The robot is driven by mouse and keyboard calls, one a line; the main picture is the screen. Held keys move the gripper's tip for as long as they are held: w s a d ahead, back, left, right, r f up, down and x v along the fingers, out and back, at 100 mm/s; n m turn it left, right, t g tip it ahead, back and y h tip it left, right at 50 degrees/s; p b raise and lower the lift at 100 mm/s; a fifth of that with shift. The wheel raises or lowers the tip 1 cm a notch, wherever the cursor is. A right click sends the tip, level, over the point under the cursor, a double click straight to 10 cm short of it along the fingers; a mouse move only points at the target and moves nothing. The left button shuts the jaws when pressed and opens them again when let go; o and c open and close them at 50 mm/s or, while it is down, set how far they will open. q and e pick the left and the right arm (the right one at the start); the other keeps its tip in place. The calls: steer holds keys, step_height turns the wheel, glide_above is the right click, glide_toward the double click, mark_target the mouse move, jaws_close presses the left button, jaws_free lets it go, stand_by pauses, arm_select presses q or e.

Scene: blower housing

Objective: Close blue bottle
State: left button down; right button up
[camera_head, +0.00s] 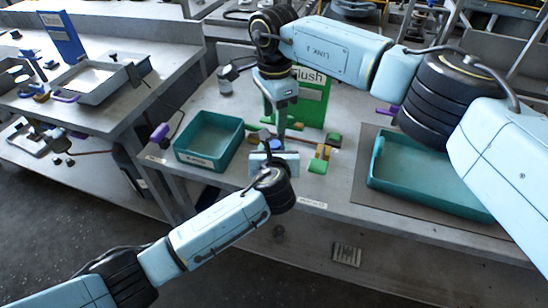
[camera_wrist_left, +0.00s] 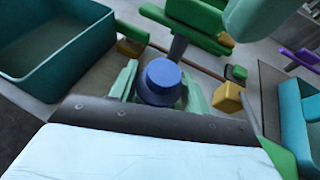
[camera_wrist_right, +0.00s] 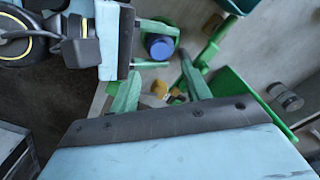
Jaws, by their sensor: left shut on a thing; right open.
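The blue bottle (camera_head: 276,144) stands at the front of the table, and only its top part shows in the head view. In the left wrist view its round blue top (camera_wrist_left: 161,80) sits between the green fingers of my left gripper (camera_wrist_left: 160,92), which is shut on it. The bottle top (camera_wrist_right: 160,46) also shows in the right wrist view, beyond my right gripper (camera_wrist_right: 160,88). My right gripper is open and empty, pointing down just above and behind the bottle. I cannot tell whether the bottle has a separate cap on it.
A teal bin (camera_head: 240,152) stands left of the bottle. A larger teal tray (camera_head: 375,176) lies on a mat at right. A green sign (camera_head: 316,92) stands behind. A grey can (camera_head: 225,84) stands further back.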

mark_target(274, 143)
step_height(274, 143, down, 8)
steer(key=shift+f, duration=0.1)
stand_by(0.4)
steer(key=c, duration=0.9)
steer(key=o, duration=1)
steer(key=shift+c, duration=0.2)
steer(key=shift+r, duration=2.35)
